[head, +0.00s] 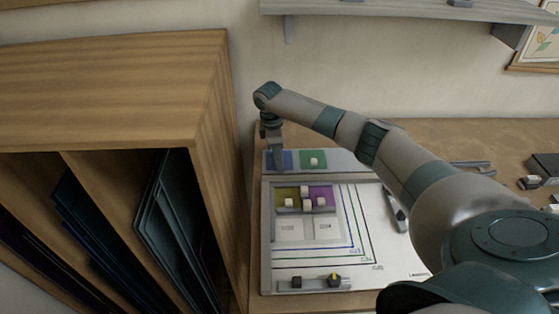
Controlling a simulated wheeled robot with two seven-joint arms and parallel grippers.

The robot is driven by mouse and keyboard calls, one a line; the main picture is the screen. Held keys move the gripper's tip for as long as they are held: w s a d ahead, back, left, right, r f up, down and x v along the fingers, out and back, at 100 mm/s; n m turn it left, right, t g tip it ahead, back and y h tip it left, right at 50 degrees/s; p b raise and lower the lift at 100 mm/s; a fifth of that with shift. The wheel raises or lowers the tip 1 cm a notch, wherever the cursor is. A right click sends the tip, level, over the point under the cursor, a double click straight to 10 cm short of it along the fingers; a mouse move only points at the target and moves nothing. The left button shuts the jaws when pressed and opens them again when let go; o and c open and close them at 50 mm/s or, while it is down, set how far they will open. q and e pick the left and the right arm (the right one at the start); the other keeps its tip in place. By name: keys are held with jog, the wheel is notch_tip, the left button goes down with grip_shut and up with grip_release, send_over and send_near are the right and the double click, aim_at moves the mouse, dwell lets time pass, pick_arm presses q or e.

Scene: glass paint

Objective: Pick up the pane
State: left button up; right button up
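My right gripper (277,162) points down over a small blue pane (287,156) on a pale strip (268,164) at the back of the work board. Its fingers cover part of the blue pane, and I cannot tell whether they are open or shut. A green pane (319,163) with a white knob (314,161) lies just right of it. A yellow-olive pane (284,193) and a purple pane (322,190) lie side by side on the board, with several pale knobs on and between them. My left gripper is out of view.
A wooden rack (110,90) with large dark sheets (165,225) stands at the left, close beside the board (390,260). A shelf (400,10) hangs above. Tools (470,165) lie at the right. A black knob and a black-yellow knob (334,280) sit at the board's front.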

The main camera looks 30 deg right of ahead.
grip_shut()
jog(key=shift+r, duration=0.1)
jog(key=shift+r+b, duration=0.45)
jog(key=r, duration=0.1)
jog(key=r+b, duration=0.1)
jog(key=r, duration=0.1)
jog(key=shift+s+d+b, duration=0.2)
jog(key=shift+s+b, duration=0.05)
jog(key=shift+b, duration=0.05)
jog(key=s+d+r+b, duration=0.3)
jog(key=s+r, duration=0.4)
jog(key=s, duration=0.3)
jog(key=shift+d+b, duration=0.35)
jog(key=shift+d, duration=0.45)
